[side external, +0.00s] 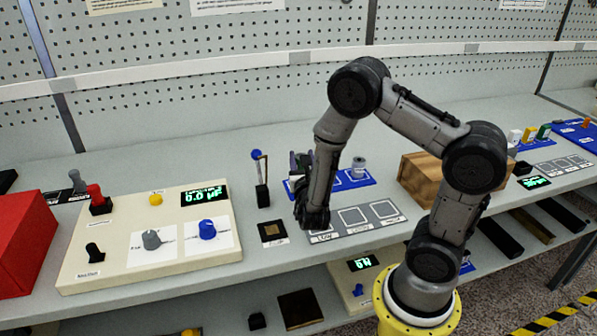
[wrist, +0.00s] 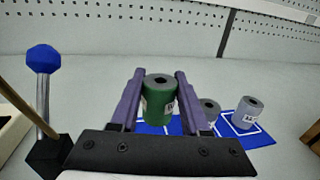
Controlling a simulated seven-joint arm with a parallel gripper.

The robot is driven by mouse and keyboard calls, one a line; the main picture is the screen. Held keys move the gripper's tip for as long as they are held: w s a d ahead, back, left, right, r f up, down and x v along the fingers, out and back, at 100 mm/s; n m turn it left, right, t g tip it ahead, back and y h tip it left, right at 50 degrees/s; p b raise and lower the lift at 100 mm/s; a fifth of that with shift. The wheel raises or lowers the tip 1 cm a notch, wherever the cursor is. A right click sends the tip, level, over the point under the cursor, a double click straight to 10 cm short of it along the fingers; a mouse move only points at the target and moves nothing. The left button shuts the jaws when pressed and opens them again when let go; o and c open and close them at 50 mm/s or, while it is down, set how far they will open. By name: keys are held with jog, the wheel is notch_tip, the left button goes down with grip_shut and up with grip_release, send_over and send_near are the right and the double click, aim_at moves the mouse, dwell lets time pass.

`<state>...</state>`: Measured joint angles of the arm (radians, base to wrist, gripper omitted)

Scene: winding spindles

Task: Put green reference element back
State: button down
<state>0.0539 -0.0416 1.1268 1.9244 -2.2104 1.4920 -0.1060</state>
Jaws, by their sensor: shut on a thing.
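The green reference element (wrist: 159,98), a green cylinder with a grey top and a white label, is held upright between the purple fingers of my gripper (wrist: 155,100). In the side external view my gripper (side external: 300,163) is mostly behind my own arm, and I cannot make out the green element there. The blue mat (side external: 364,182) with white outlined squares lies beyond the gripper. It also shows in the wrist view (wrist: 266,138), where two grey cylinders (wrist: 246,112) (wrist: 208,111) stand on it to the right of the green one. Whether the green element touches the mat cannot be told.
A lever with a blue knob (side external: 257,154) stands left of my gripper. A wooden block (side external: 418,178) is right of the mat. A grey strip with outlined squares (side external: 384,209) lies in front. A cream control panel (side external: 135,255) and red box (side external: 22,240) are at the left.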

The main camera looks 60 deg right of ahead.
jog(key=shift+w+d+f, duration=0.2)
jog(key=shift+w+f, duration=0.15)
jog(key=shift+f, duration=0.1)
jog(key=shift+w+d+f, duration=0.2)
jog(key=shift+w+f, duration=0.1)
jog(key=shift+f, duration=0.15)
jog(key=shift+w+f, duration=0.1)
jog(key=shift+f, duration=1.5)
jog(key=shift+f, duration=0.15)
jog(key=shift+c, duration=1.9)
grip_release()
